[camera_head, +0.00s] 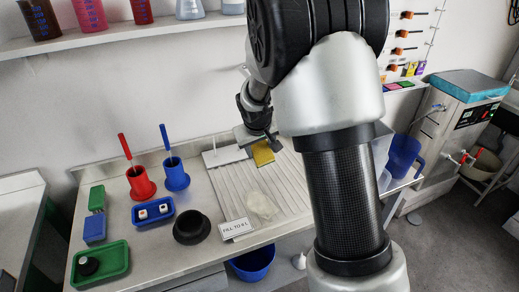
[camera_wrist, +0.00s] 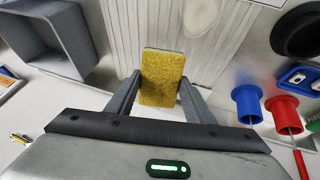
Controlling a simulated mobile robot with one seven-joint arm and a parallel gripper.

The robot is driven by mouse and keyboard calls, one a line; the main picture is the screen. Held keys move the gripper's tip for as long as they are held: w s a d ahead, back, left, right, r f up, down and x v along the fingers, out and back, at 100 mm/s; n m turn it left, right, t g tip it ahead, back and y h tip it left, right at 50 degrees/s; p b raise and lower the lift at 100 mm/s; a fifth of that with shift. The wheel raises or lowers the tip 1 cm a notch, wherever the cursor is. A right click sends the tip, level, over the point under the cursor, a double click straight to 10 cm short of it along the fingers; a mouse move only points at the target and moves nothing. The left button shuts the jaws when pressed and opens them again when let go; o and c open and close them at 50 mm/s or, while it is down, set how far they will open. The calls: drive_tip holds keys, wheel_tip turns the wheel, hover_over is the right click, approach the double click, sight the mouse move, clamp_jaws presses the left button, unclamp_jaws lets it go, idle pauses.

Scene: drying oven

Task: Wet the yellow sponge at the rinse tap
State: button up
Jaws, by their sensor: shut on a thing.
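The yellow sponge (camera_head: 263,154) hangs in my gripper (camera_head: 257,143) above the ribbed white drainboard (camera_head: 283,190) in the head view. In the wrist view, the sponge (camera_wrist: 162,75) stands upright between the two fingers of my gripper (camera_wrist: 160,88), which are shut on its sides. A thin grey-green layer shows along its top edge. The sponge appears clear of the board. I cannot make out the rinse tap for certain; my arm hides part of the area behind and right of the board. A grey open basin (camera_wrist: 75,62) shows at upper left in the wrist view.
Left of the drainboard stand a red holder (camera_head: 141,188) and a blue holder (camera_head: 176,178) with upright handles. A blue jug (camera_head: 402,157) stands right of my arm.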

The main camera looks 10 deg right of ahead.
sight(260, 159)
drive_tip(key=w, duration=0.2)
drive_tip(key=w+d+p, duration=0.1)
drive_tip(key=shift+w+f, duration=0.15)
drive_tip(key=shift+f, duration=0.15)
drive_tip(key=shift+w+d+f, duration=0.15)
drive_tip(key=shift+w+d, duration=0.05)
drive_tip(key=shift+w, duration=0.5)
drive_tip(key=shift+w+d+f, duration=0.2)
drive_tip(key=shift+w, duration=0.55)
drive_tip(key=shift+w+d+f, duration=0.15)
drive_tip(key=shift+w+d, duration=0.05)
drive_tip(key=shift+w, duration=0.5)
drive_tip(key=shift+s+a+b, duration=0.4)
drive_tip(key=shift+s+b, duration=0.2)
drive_tip(key=shift+s, duration=0.7)
drive_tip(key=shift+s+a+b, duration=0.35)
drive_tip(key=shift+s+b, duration=0.25)
drive_tip(key=shift+s, duration=0.7)
drive_tip(key=shift+s+a+b, duration=0.4)
drive_tip(key=shift+s+b, duration=0.2)
drive_tip(key=shift+s, duration=0.7)
drive_tip(key=shift+s+a+r, duration=0.2)
drive_tip(key=shift+s+r, duration=0.45)
drive_tip(key=shift+s, duration=0.15)
drive_tip(key=shift+s+a+r, duration=0.25)
drive_tip(key=shift+s+r, duration=0.45)
drive_tip(key=shift+s, duration=0.1)
drive_tip(key=shift+s+a+r, duration=0.2)
drive_tip(key=shift+s+r, duration=0.45)
drive_tip(key=shift+s, duration=0.15)
